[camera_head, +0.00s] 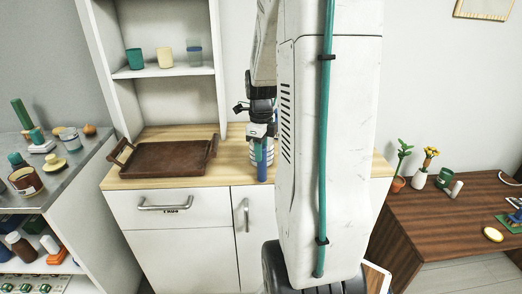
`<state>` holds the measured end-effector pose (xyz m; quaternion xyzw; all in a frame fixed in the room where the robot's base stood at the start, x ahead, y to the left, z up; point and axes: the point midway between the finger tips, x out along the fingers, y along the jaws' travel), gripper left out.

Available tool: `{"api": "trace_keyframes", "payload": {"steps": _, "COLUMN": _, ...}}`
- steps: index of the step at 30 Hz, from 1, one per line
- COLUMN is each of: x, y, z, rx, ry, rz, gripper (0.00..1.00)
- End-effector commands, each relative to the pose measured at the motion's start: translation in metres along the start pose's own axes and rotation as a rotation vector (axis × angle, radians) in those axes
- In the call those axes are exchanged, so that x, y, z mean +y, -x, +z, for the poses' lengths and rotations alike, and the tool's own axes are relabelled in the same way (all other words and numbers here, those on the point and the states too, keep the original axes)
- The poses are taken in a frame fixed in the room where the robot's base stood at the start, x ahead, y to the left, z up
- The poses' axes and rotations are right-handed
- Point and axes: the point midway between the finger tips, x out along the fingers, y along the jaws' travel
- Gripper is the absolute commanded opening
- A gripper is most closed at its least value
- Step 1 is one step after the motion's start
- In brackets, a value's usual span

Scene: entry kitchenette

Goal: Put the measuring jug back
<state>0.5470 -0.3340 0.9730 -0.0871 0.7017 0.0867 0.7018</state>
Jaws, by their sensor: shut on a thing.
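My gripper (260,132) is at the front of the wooden counter, pointing down, just left of my large white arm link. It is shut on the measuring jug (269,153), a pale vessel with stripes around it and a blue upright part (262,171) facing me. The jug looks upright. It is small in view and the gripper hides its top; I cannot tell whether its base touches the counter.
A brown tray (170,158) lies on the counter (150,184) to the left. The shelf (165,71) above holds green, yellow and blue-grey cups. A cluttered grey-topped unit (75,165) stands left. A brown table (440,225) with plants stands right. My arm hides the counter's right part.

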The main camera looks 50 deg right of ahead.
Motion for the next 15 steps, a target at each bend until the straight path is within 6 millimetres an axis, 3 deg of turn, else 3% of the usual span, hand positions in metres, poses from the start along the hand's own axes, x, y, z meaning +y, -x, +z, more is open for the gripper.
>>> {"api": "trace_keyframes", "payload": {"steps": 4, "x": -0.0001, "y": -0.0026, "z": -0.0001, "rx": 0.000, "ry": 0.000, "rz": 0.000, "gripper": 0.00}}
{"api": "trace_keyframes", "payload": {"steps": 5, "x": 0.0000, "y": -0.0023, "z": -0.0002, "rx": 0.000, "ry": 0.000, "rz": 0.000, "gripper": 0.35}}
{"api": "trace_keyframes", "payload": {"steps": 6, "x": 0.0000, "y": -0.0022, "z": -0.0002, "rx": 0.000, "ry": 0.000, "rz": 0.000, "gripper": 0.46}}
{"api": "trace_keyframes", "payload": {"steps": 15, "x": 0.0002, "y": -0.0030, "z": -0.0003, "rx": 0.000, "ry": 0.000, "rz": 0.001, "gripper": 0.48}}
